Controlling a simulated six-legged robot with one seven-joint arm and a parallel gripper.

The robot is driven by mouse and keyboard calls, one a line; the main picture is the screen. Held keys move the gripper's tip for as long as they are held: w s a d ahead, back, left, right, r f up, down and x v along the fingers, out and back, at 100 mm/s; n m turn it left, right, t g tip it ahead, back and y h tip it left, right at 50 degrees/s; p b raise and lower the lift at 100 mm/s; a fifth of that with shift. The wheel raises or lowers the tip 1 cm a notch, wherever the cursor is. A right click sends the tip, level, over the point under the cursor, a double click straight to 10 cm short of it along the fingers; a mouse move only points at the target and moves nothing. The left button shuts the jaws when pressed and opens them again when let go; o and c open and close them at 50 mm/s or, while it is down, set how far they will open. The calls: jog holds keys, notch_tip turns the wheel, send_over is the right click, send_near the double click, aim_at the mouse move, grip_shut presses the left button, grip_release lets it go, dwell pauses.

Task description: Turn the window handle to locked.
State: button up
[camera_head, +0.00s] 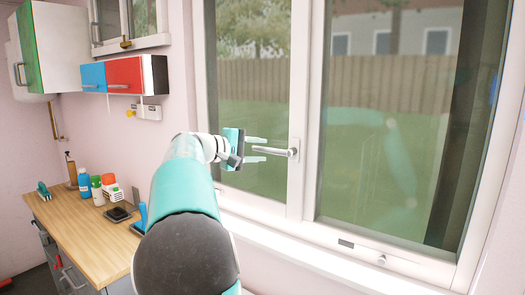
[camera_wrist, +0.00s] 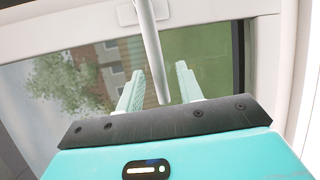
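The window handle (camera_head: 274,151) is a light metal lever on the window's middle frame post. It points left, about horizontal, from its mount. My gripper (camera_head: 257,144) is beside the lever's free end, with one finger above it and the other close to its height. In the wrist view, the handle (camera_wrist: 151,50) comes down from the top, and its tip lies between the two teal fingers of my gripper (camera_wrist: 158,92). The fingers are apart, with gaps to the lever; I cannot tell whether either finger touches it.
The window frame (camera_head: 299,100) and sill (camera_head: 300,247) are beside and below my arm. A wooden worktop (camera_head: 85,240) at the left holds several bottles and small items. A red cabinet (camera_head: 124,75) and a white cabinet (camera_head: 58,45) hang on the left wall.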

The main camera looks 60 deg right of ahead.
jog(key=shift+s+x, duration=0.2)
jog(key=shift+x, duration=0.75)
jog(key=shift+w, duration=0.2)
jog(key=shift+s, duration=0.2)
jog(key=shift+c, duration=0.7)
jog(key=shift+w, duration=0.1)
grip_shut()
